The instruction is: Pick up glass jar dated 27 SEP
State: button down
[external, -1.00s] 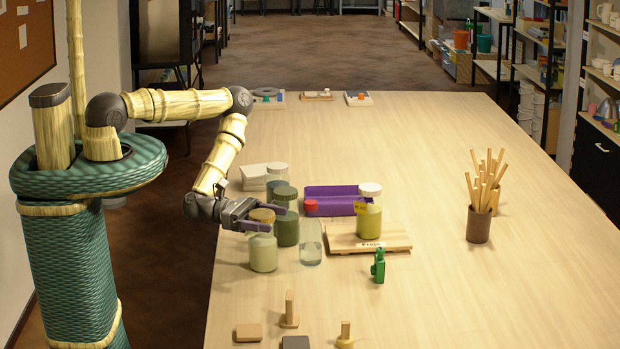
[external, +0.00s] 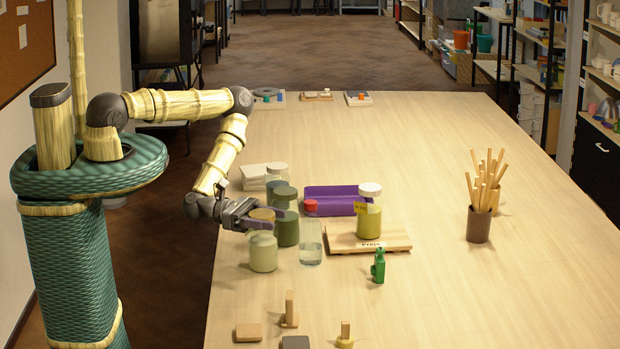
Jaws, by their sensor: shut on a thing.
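A glass jar with pale green contents (external: 263,254) and a tan lid stands at the left front of the jar group. My gripper (external: 268,219) is shut around its upper part, just below the lid; the fingers hide that part. The jar seems to rest on the table. Behind it to the right is a dark green jar (external: 286,231). A clear, red-lidded jar (external: 311,247) stands to the right. A grey-green jar (external: 277,179) stands behind. A yellow-green jar (external: 369,220) with a white lid and yellow tag stands on a wooden board. No date is readable.
The wooden board (external: 395,238) bears a small label. A purple tray (external: 332,192) lies behind it. A green figure (external: 378,266) stands in front. Small wooden pieces (external: 289,312) lie near the front. A brown cup of sticks (external: 479,225) is at right; much of the right tabletop is clear.

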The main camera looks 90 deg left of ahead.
jog(key=shift+r, duration=0.15)
jog(key=shift+r+b, duration=0.3)
jog(key=shift+r, duration=0.2)
notch_tip(320, 180, up, 7)
jog(key=shift+p, duration=0.55)
jog(key=shift+r+p, duration=0.95)
jog(key=shift+p, duration=0.05)
